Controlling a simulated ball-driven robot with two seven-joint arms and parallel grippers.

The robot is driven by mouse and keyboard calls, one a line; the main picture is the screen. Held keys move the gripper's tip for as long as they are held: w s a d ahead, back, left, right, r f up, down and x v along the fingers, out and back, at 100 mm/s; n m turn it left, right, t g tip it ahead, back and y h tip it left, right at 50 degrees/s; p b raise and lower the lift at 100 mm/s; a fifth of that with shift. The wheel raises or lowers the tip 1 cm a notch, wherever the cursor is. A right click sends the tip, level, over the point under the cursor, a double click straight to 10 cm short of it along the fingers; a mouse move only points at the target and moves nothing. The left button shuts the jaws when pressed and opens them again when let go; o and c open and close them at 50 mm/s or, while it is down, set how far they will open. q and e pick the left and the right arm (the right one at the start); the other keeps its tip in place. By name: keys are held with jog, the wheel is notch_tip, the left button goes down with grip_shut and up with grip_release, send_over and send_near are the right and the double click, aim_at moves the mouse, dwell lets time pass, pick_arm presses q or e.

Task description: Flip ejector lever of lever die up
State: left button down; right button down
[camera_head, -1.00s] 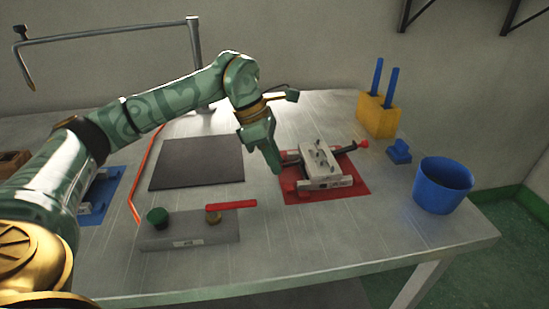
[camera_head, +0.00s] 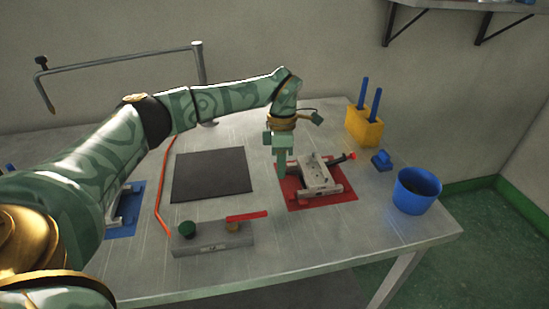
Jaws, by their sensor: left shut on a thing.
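The lever die (camera_head: 317,176) is a pale grey block lying on the red mat (camera_head: 332,201), right of the table's middle. A dark lever arm with a red tip (camera_head: 351,156) sticks out at its right side. My left gripper (camera_head: 281,174) points down at the die's left side, over the edge of the red mat. It is shut on the ejector lever at that side. The fingers hide the lever's end, so its exact angle is not clear. My right gripper is not in view.
A blue cup (camera_head: 417,191), a small blue part (camera_head: 382,160) and a yellow holder (camera_head: 364,127) with blue rods stand right of the die. A grey control block (camera_head: 212,238) with a red handle lies front left. A dark pad (camera_head: 212,175) lies left of the gripper.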

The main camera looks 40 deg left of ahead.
pick_arm(q)
jog(key=shift+w+d+r+g+y+p, duration=0.15)
jog(key=shift+r+g+y+p, duration=0.1)
jog(key=shift+g+y+p, duration=0.2)
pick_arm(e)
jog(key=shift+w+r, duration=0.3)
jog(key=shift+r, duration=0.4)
pick_arm(q)
jog(key=shift+f, duration=0.1)
jog(key=c, duration=1.3)
grip_release()
jog(key=p+v, duration=0.3)
jog(key=v, duration=1.3)
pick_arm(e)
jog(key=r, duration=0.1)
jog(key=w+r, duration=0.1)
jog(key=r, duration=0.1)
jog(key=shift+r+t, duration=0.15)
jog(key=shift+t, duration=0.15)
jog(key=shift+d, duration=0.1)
